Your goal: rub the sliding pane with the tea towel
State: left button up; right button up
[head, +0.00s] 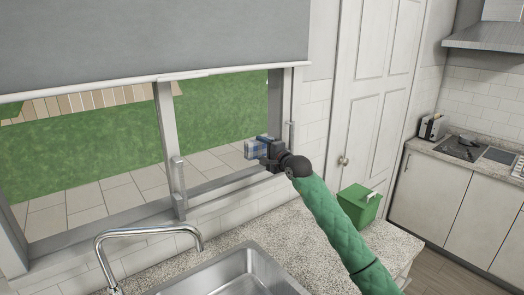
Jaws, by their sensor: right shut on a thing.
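The sliding pane (222,140) is a grey-framed window pane above the counter, with grass and paving seen through the glass. My right gripper (260,149) is at the lower right part of the pane, near the frame. It is shut on the tea towel (251,149), a small blue and white cloth that shows just left of the jaws. The towel is at or very close to the glass; I cannot tell if it touches. Part of the towel is hidden by the gripper. My left gripper is not in view.
A grey blind (150,40) covers the window's upper part. A tap (150,232) and a metal sink (235,275) are below. A green bin (358,205) stands right of my arm. A toaster (432,126) and a hob (462,148) are at the far right.

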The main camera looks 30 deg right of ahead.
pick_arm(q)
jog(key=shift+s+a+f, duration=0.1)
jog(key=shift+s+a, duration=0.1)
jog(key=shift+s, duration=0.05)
pick_arm(e)
jog(key=shift+w, duration=0.1)
pick_arm(q)
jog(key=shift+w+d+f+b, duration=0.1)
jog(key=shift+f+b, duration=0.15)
jog(key=shift+b, duration=0.1)
pick_arm(e)
jog(key=shift+w, duration=0.5)
